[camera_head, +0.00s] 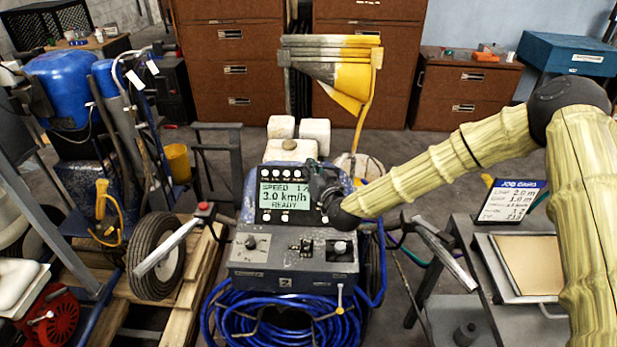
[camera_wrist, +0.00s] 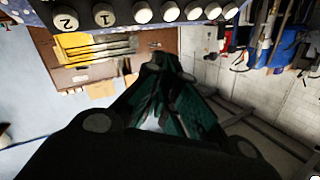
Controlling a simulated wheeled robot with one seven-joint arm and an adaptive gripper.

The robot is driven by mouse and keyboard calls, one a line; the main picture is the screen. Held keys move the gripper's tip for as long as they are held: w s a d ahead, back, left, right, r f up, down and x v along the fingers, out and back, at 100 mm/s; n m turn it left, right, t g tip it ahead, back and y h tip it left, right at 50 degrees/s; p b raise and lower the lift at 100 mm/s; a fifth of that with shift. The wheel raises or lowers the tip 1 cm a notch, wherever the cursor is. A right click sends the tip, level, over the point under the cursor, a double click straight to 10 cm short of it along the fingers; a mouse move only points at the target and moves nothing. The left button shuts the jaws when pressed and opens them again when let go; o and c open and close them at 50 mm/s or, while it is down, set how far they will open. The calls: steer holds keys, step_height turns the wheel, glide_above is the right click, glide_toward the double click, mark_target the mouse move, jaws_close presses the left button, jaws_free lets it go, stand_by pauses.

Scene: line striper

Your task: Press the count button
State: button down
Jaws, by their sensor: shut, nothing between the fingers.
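The line striper's console (camera_head: 290,262) stands in the middle of the head view. Its display (camera_head: 285,195) reads SPEED, 3.0 km/h and READY, with a row of small white buttons (camera_head: 287,173) above the screen. In the wrist view, a row of round white buttons (camera_wrist: 142,12) runs along the top edge; two carry the marks 2 and 1. I cannot read which is the count button. My gripper (camera_head: 318,172) is beside the display's right edge and hides part of it. Its fingers (camera_wrist: 158,68) are shut and empty, just below the button row in the wrist view, apparently apart from it.
A coiled blue hose (camera_head: 285,322) hangs under the console. Handlebars (camera_head: 170,250) reach out on both sides. A job board (camera_head: 508,200) and a tray (camera_head: 527,266) are at the right. A wheel (camera_head: 157,258) and pallet are at the left. Brown cabinets (camera_head: 232,75) stand behind.

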steer(key=shift+w+f+b, duration=1)
steer(key=shift+w+f, duration=0.2)
steer(key=shift+w+f, duration=0.1)
steer(key=shift+f, duration=0.05)
stand_by(0.6)
steer(key=shift+w+f+b, duration=0.2)
steer(key=shift+b, duration=0.25)
steer(key=shift+w+f+b, duration=0.25)
steer(key=shift+w+b, duration=0.05)
steer(key=shift+b, duration=0.1)
stand_by(0.9)
steer(key=shift+s+r, duration=0.1)
steer(key=shift+r, duration=0.05)
steer(key=shift+s+r+p, duration=0.3)
steer(key=shift+s+r, duration=0.15)
steer(key=shift+s, duration=0.05)
steer(key=shift+s+r, duration=0.1)
stand_by(0.4)
steer(key=shift+s+r+p, duration=1)
steer(key=shift+s+r, duration=0.7)
stand_by(0.6)
